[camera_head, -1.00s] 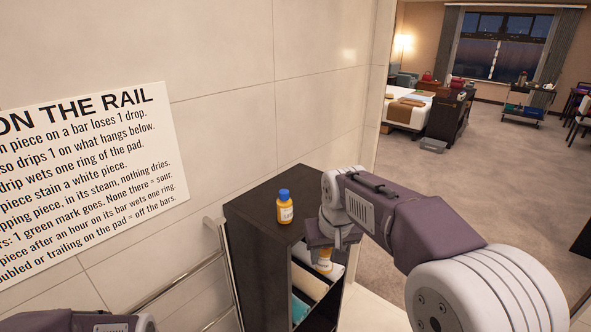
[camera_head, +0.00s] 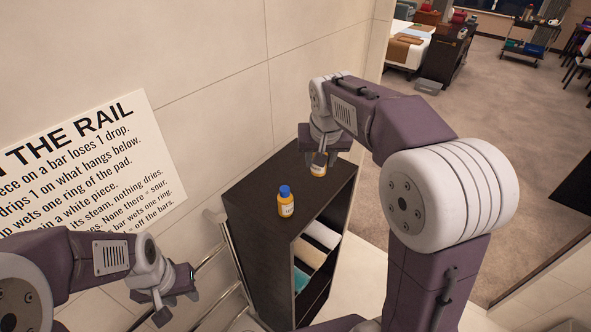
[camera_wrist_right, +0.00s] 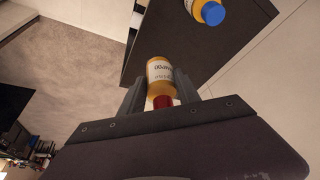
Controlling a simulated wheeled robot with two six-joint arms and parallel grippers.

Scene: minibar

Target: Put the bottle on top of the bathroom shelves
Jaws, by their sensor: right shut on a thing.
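The dark bathroom shelves (camera_head: 262,185) stand against the tiled wall. A yellow bottle with a blue cap (camera_head: 286,204) stands upright on their top; it also shows in the right wrist view (camera_wrist_right: 208,11). My right gripper (camera_head: 319,162) is shut on a second yellow bottle (camera_head: 318,171), at the right part of the shelf top. In the right wrist view this held bottle (camera_wrist_right: 160,72) has a white label and a red cap between the fingers. I cannot tell whether its base touches the top. My left gripper (camera_head: 176,305) is open and empty, left of the shelves.
Folded towels (camera_head: 312,250) lie in the shelves' open compartments. A metal towel rail (camera_head: 210,255) runs along the wall left of the shelves. A printed sign (camera_head: 90,165) hangs on the wall. The shelf top between the two bottles is clear.

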